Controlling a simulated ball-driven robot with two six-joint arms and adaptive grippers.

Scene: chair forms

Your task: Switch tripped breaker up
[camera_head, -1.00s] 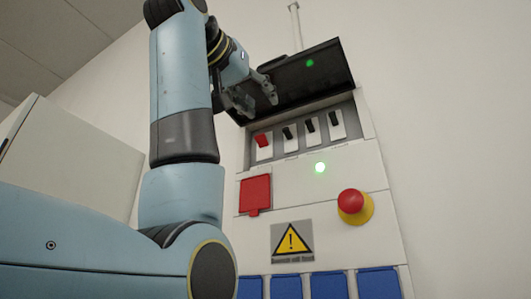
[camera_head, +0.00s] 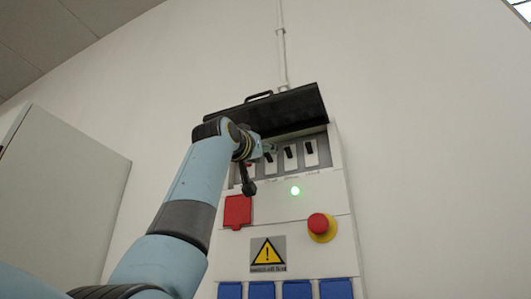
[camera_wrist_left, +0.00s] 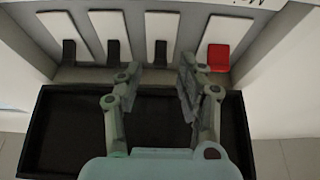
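The breaker row (camera_head: 290,153) sits in a recess under a raised black cover. In the left wrist view, turned the other way up, a red switch (camera_wrist_left: 218,57) is at the right end and several black switches (camera_wrist_left: 113,50) are to its left. The black levers point toward the cover; I cannot tell whether the red lever is up or down. My right gripper is out of view.
The black cover (camera_head: 275,108) hangs over the row; it also shows in the wrist view (camera_wrist_left: 60,130). Below are a green light (camera_head: 295,190), a red socket cover (camera_head: 237,211), a red emergency button (camera_head: 318,224) and blue sockets (camera_head: 297,289). A grey cabinet (camera_head: 60,190) stands left.

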